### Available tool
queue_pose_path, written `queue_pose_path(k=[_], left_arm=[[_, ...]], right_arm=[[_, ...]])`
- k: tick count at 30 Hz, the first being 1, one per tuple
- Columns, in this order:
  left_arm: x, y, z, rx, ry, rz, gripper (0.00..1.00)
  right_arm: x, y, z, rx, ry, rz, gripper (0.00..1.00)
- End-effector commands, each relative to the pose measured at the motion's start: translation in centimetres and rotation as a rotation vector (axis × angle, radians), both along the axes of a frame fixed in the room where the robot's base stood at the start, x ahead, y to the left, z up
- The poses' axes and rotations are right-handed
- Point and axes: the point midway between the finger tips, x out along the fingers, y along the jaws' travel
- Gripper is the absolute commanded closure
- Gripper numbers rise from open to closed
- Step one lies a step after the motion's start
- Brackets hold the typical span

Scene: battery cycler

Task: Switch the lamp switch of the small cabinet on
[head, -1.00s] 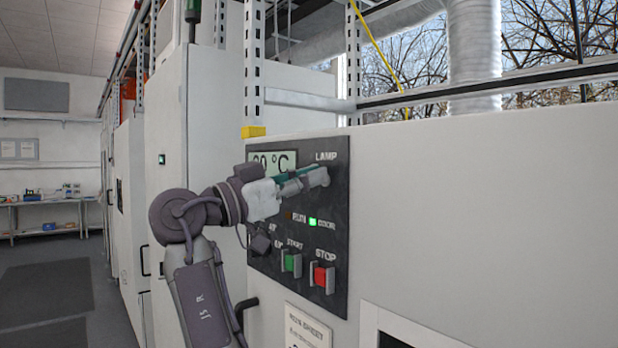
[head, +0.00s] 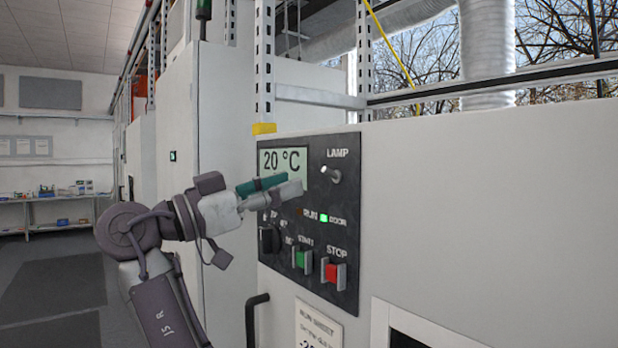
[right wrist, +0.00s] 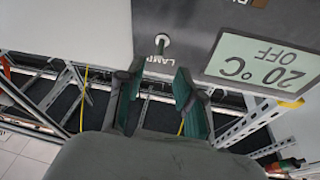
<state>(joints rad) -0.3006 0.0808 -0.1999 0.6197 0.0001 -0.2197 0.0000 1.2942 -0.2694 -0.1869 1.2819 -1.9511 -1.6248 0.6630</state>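The lamp switch (head: 331,174) is a small silver toggle under the LAMP label on the dark control panel (head: 314,261) of the small cabinet (head: 480,200). In the right wrist view, which is upside down, the switch (right wrist: 161,41) shows ahead, just beyond the fingertips' gap. Which way its lever is tilted is hard to tell. My right gripper (head: 290,184) is in front of the display, left of the switch and apart from it. In the right wrist view my right gripper (right wrist: 159,78) has its fingers apart with nothing between them. My left gripper is not in view.
The display (head: 283,161) reads 20 °C, and OFF in the wrist view. A green DOOR light (head: 323,217) is lit. Below are a black knob (head: 268,240), green START button (head: 302,259) and red STOP button (head: 334,272). A black handle (head: 252,318) sticks out lower left.

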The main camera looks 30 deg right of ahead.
Motion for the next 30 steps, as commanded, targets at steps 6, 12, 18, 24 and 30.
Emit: queue_pose_path(k=[6,12,18,24,30], left_arm=[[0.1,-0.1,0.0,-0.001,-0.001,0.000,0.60],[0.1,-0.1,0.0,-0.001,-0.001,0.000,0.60],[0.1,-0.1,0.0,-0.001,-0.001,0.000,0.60],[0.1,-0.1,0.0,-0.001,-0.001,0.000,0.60],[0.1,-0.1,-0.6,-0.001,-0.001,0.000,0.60]], right_arm=[[0.2,3.4,-0.9,0.000,0.001,0.001,0.64],[0.2,4.4,-1.1,0.000,-0.001,0.000,0.64],[0.2,4.4,-1.1,0.000,-0.001,-0.001,0.64],[0.2,4.4,-1.1,0.000,-0.001,-0.001,0.64],[3.2,3.9,-4.4,-0.013,0.111,0.044,0.64]])
